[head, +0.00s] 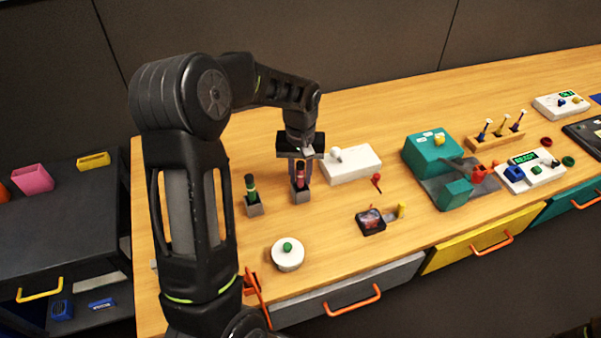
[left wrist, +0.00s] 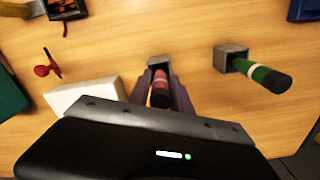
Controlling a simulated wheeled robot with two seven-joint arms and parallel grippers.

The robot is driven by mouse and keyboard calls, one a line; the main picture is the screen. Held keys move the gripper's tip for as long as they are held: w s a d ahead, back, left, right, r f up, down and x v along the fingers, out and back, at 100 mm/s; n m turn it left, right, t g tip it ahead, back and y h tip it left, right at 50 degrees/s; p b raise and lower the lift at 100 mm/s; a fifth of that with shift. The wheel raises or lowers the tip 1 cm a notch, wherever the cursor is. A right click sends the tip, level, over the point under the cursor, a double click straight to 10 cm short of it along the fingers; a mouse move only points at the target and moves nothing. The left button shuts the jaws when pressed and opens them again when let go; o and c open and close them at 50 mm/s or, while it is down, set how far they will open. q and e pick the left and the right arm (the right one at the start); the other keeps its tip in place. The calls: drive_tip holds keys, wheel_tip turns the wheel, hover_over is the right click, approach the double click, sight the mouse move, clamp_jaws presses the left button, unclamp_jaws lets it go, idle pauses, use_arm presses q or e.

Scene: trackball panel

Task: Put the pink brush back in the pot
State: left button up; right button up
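The pink brush (head: 300,175) stands upright with its lower end at the grey pot (head: 300,196); in the left wrist view its pink end (left wrist: 160,88) points toward the camera, above the pot (left wrist: 159,61). My left gripper (head: 301,173) is directly over the pot, pointing down. Its two purplish fingers (left wrist: 165,95) flank the brush on both sides, close to it. Whether they touch it cannot be made out. How deep the brush sits in the pot is hard to see. My right gripper is not in view.
A green brush (head: 250,187) stands in its own grey pot just left, also in the left wrist view (left wrist: 265,77). A white box (head: 352,165) is close on the right. A white round item with a green knob (head: 288,254) lies in front. Wood between them is clear.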

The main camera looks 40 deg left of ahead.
use_arm(q)
drive_tip(key=shift+o, duration=1.4)
drive_tip(key=shift+r, duration=0.1)
wheel_tip(320, 180, up, 12)
drive_tip(key=shift+r+b, duration=0.1)
drive_tip(key=shift+b, duration=0.4)
